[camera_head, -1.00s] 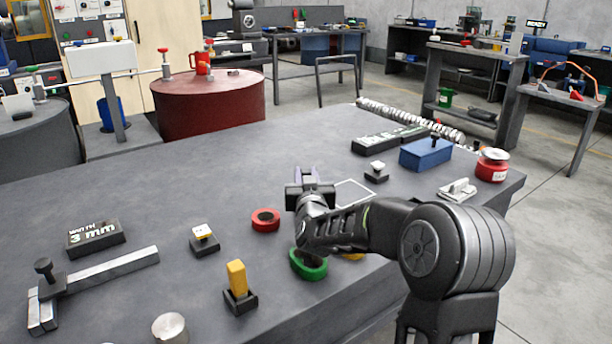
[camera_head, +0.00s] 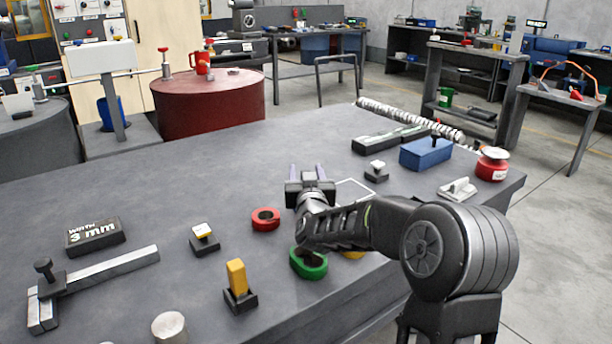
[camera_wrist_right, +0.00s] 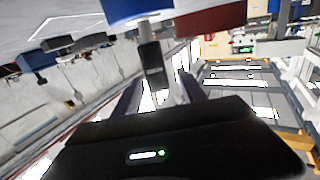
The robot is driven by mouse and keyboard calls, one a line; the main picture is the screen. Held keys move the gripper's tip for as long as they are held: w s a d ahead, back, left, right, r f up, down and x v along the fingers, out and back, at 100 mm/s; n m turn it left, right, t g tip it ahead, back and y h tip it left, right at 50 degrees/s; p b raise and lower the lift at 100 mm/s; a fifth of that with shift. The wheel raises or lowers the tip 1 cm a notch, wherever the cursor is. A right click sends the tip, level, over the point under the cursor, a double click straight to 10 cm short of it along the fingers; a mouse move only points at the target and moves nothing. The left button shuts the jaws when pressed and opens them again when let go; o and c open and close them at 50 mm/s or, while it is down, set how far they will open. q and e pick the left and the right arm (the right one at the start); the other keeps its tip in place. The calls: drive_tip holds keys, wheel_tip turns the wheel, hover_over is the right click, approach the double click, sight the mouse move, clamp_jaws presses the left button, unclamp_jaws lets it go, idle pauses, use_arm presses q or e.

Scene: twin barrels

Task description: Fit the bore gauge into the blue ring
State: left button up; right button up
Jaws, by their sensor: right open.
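My right gripper (camera_head: 307,176) is open above the middle of the table, its two fingers pointing away from me. In the right wrist view it also shows open (camera_wrist_right: 160,92), with a slim upright bore gauge (camera_wrist_right: 153,62) between the fingers, apart from them. The gauge has a pale grey shaft and a dark part. Its shaft meets the blue ring (camera_wrist_right: 134,10), which is cut off by the top edge. How deep the shaft sits is hidden. In the head view my gripper and arm hide the gauge and blue ring. My left gripper is not in view.
A red ring (camera_head: 265,219) and a green ring (camera_head: 308,263) lie close to my right arm. A yellow block in a stand (camera_head: 238,287) and a caliper (camera_head: 95,272) are at left. A blue box (camera_head: 426,153) stands at right. The table's far left is clear.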

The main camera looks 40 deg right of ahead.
wheel_tip(320, 180, up, 9)
drive_tip(key=p, duration=0.2)
drive_tip(key=shift+p, duration=0.3)
drive_tip(key=shift+r, duration=0.15)
idle(0.5)
